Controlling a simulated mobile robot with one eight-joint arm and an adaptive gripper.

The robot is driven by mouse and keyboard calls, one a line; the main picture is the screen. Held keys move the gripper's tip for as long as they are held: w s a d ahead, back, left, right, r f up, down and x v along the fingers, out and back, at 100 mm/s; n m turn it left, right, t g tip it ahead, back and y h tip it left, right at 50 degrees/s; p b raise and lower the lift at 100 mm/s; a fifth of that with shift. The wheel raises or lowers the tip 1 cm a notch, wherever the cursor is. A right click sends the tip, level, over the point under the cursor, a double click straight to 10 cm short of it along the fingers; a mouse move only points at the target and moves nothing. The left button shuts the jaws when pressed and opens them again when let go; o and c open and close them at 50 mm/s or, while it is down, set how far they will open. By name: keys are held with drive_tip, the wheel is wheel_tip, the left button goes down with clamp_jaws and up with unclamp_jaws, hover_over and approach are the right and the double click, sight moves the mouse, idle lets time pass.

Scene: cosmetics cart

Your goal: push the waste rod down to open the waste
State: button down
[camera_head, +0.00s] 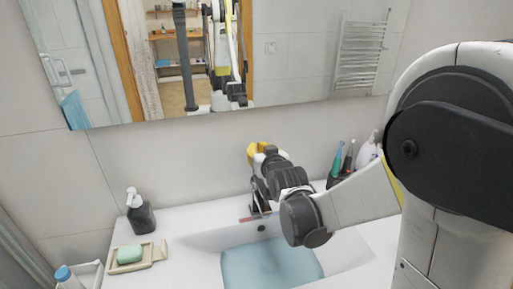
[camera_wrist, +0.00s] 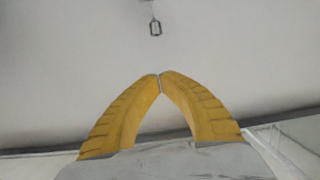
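My gripper (camera_head: 257,149) is above the back edge of the sink, close to the wall under the mirror. In the wrist view its two yellow fingers (camera_wrist: 160,76) meet at their tips, with nothing seen between them. The waste rod cannot be made out in either view; my gripper and wrist cover much of the area behind the basin. The sink basin (camera_head: 268,264) holds blue-tinted water or has a blue bottom. A dark round opening (camera_head: 262,228) shows in its back wall.
A dark soap dispenser (camera_head: 140,214) and a green soap (camera_head: 130,254) on a dish stand left of the basin. A toothbrush holder (camera_head: 338,180) stands right of my gripper. The mirror (camera_head: 300,45) hangs above. A small unidentified fitting (camera_wrist: 155,28) shows in the wrist view.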

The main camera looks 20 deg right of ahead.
drive_tip(key=p+v, duration=0.1)
drive_tip(key=v, duration=0.6)
drive_tip(key=shift+s, duration=0.35)
drive_tip(key=s+f+g+b, duration=0.2)
drive_tip(key=s+f+g, duration=0.1)
drive_tip(key=s, duration=0.8)
drive_tip(key=s+f+g+b, duration=0.2)
drive_tip(key=s+f+g, duration=0.2)
drive_tip(key=s, duration=0.8)
drive_tip(key=shift+s+a+g, duration=0.15)
drive_tip(key=shift+s+g, duration=0.1)
drive_tip(key=shift+g, duration=0.35)
